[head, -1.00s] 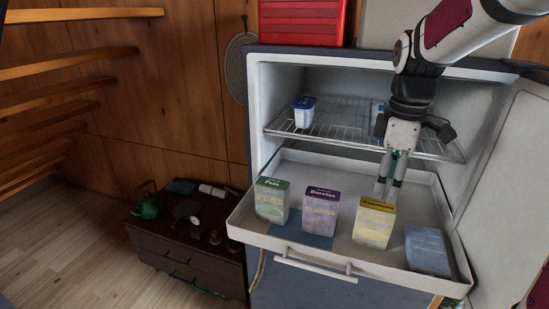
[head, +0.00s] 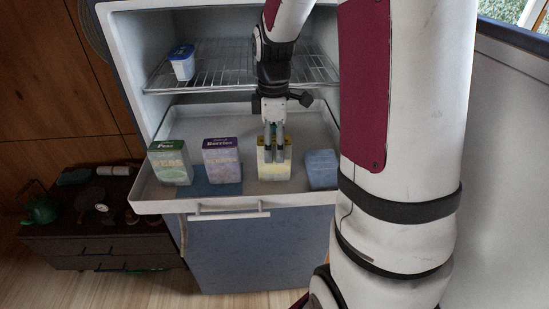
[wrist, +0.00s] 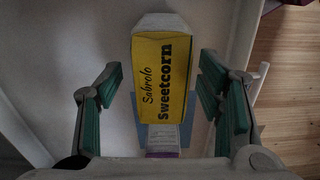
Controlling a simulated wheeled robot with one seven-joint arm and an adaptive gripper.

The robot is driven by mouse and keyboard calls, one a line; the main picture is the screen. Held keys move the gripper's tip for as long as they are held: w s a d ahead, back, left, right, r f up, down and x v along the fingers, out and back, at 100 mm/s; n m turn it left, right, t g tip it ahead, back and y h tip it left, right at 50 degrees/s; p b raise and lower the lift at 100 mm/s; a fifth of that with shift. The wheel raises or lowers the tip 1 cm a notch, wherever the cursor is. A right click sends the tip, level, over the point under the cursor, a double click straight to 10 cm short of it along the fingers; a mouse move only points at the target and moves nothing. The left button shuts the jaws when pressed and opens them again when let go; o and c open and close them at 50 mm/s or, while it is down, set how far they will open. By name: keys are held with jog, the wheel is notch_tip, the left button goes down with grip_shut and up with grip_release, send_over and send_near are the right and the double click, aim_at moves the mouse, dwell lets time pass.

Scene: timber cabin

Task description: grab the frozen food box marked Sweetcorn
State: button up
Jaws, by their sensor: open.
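The Sweetcorn box (head: 268,174) stands upright in the pulled-out white tray, third from the left in the head view. In the wrist view its yellow top, marked "Sabrolo Sweetcorn" (wrist: 160,78), faces the camera. My gripper (head: 274,152) points down at the box and covers part of it in the head view. In the wrist view my gripper (wrist: 160,85) is open, with one green-padded finger on each side of the yellow top and a gap on both sides. I cannot tell how far the fingertips reach down beside the box.
The tray (head: 250,202) also holds a green-topped Peas box (head: 170,166), a purple-topped Berries box (head: 222,163) and a blue box (head: 321,168) just right of the Sweetcorn. A wire shelf (head: 215,80) with a blue-white tub (head: 182,63) is above. A dark low cabinet (head: 95,235) stands left.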

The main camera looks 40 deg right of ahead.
aim_at(274, 156)
notch_tip(274, 156, down, 4)
jog(key=shift+s+f, duration=0.1)
jog(key=shift+s, duration=0.05)
jog(key=shift+c, duration=0.6)
grip_shut()
